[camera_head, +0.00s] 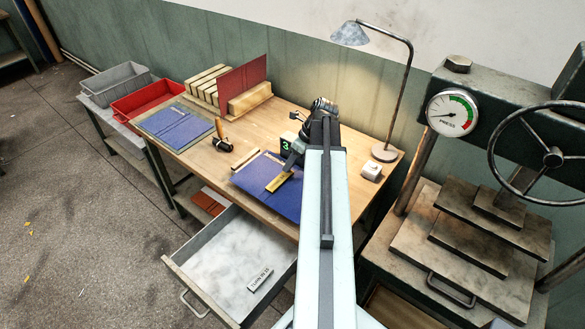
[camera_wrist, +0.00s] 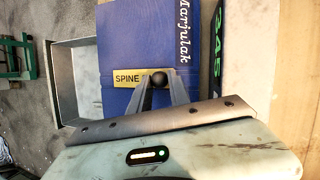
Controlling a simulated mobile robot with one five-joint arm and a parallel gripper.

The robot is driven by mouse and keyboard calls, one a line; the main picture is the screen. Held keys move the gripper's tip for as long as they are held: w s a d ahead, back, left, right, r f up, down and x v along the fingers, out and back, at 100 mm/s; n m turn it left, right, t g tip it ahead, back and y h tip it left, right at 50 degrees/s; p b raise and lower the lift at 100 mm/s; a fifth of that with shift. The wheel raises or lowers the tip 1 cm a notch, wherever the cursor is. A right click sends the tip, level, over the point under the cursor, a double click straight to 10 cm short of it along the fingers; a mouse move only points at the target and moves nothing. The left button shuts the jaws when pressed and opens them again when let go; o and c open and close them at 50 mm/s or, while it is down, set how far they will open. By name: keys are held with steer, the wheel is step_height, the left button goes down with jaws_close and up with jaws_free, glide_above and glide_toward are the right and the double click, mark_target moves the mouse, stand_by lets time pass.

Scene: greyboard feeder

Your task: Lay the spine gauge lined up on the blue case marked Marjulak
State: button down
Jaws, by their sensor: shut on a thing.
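The spine gauge is a yellow strip (camera_head: 277,183) marked SPINE, with a dark round knob; it also shows in the wrist view (camera_wrist: 127,78). My gripper (camera_wrist: 160,84) is shut on the knob. The gauge is over the blue case (camera_head: 262,172), whose white lettering Marjulak shows upright along the right part of the case in the wrist view (camera_wrist: 150,35). The strip runs crosswise to that lettering. I cannot tell whether the strip touches the case. My fingers hide part of the gauge and case.
Another blue case (camera_head: 178,125) lies at the table's left. A brush-like tool (camera_head: 220,137) lies between the cases. An open drawer (camera_head: 232,262) juts out below. A lamp (camera_head: 384,150) stands at the right, beside a press (camera_head: 470,230). A red board (camera_head: 242,78) stands behind.

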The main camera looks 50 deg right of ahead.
steer(key=shift+f, duration=0.25)
steer(key=c, duration=1.2)
jaws_free()
steer(key=shift+r, duration=0.1)
steer(key=shift+r+p, duration=0.25)
steer(key=shift+p, duration=0.1)
steer(key=p+v, duration=1)
steer(key=v, duration=0.2)
steer(key=shift+p, duration=0.35)
